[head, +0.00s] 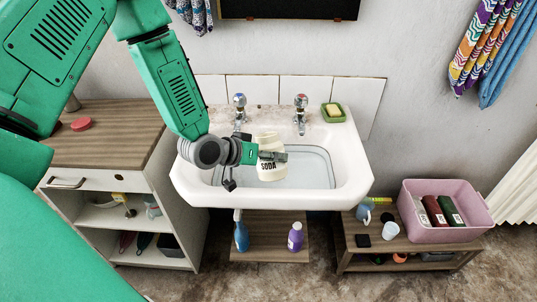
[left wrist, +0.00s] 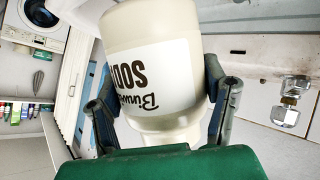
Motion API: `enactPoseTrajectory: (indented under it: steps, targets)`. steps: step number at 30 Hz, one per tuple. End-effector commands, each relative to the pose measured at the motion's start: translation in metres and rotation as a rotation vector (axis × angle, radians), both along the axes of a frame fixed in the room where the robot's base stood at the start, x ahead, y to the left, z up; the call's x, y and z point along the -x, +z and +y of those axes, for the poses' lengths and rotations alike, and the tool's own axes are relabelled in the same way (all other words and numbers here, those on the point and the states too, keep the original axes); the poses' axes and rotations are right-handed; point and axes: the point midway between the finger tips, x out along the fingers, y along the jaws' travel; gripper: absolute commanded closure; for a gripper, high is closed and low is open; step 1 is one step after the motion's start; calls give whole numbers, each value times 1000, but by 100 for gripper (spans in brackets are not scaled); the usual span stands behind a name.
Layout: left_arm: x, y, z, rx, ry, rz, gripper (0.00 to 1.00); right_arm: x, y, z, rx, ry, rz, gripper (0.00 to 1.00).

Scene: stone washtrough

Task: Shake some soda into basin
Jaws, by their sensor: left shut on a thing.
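A cream soda container (head: 268,141) with a white label reading SODA is over the basin (head: 358,178). My left gripper (head: 273,156) is shut around it, with one finger across its front in the head view. The left wrist view shows the container (left wrist: 155,70) between the two fingers (left wrist: 163,108), its label upside down there and its narrower end near my palm. Its opening is not clearly visible, and no powder is seen falling. The basin holds what looks like clear water. My right gripper is not in view.
Two taps (head: 301,110) stand at the basin's back, with soap in a green dish (head: 333,113) at its right corner. A wooden-topped cabinet (head: 110,140) with a red round lid (head: 81,124) is left. A pink tub (head: 470,233) sits on the low right bench.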

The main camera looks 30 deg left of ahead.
Motion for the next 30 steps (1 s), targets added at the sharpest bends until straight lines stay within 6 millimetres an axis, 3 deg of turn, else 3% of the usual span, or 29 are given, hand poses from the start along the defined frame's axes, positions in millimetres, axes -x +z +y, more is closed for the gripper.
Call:
enactPoseTrajectory:
  steps: [30]
  targets:
    - [0, 1, 1, 81, 0, 59, 80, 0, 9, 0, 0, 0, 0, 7]
